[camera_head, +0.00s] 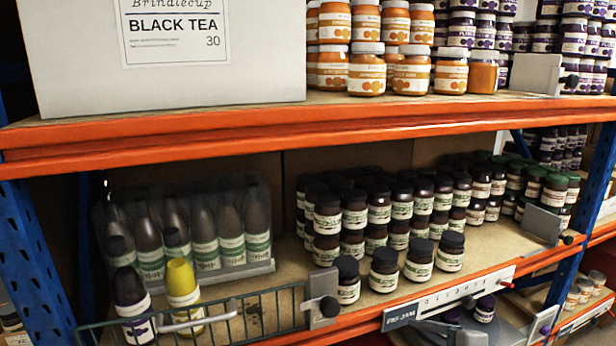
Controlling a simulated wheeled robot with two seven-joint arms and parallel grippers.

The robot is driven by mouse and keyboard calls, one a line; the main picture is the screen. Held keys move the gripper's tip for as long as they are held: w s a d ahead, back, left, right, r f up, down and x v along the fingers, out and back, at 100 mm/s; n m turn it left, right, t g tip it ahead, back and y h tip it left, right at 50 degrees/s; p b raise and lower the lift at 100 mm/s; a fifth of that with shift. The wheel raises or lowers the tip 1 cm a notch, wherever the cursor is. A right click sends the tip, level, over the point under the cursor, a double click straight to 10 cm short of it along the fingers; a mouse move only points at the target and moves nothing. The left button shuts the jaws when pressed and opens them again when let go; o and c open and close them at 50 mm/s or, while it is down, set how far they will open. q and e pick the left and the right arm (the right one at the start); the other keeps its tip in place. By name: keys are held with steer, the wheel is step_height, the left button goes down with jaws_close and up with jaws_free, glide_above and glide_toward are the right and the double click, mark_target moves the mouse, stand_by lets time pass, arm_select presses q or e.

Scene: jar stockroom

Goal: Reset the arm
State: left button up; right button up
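Neither of my grippers can be made out in the head view, and I see no arm that I can be sure of. The task names no object. The middle shelf (285,262) holds groups of dark jars (385,205) with white and green labels.
A white box (170,85) and orange jars (367,72) fill the upper shelf. Blue uprights (30,265) flank the shelves.

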steer(key=s+f+m+g+h, duration=0.2)
steer(key=s+f+m+g, duration=0.2)
steer(key=s+f+m, duration=0.7)
steer(key=s+f+m+g+h, duration=0.25)
steer(key=s+f+m, duration=0.35)
steer(key=s+f, duration=1.1)
steer(key=s+f+g, duration=0.1)
steer(key=s+f, duration=0.1)
steer(key=f, duration=1.1)
steer(key=s+f+g, duration=0.1)
steer(key=s+f, duration=0.1)
steer(key=f, duration=1.2)
steer(key=s+d+f, duration=0.2)
steer(key=s+f, duration=0.6)
steer(key=s+d+f+n, duration=0.1)
steer(key=s+d+f, duration=0.1)
steer(key=s+f, duration=0.6)
steer(key=shift+s+f+g+b, duration=0.35)
steer(key=shift+s+f+g, duration=0.1)
steer(key=shift+s, duration=0.15)
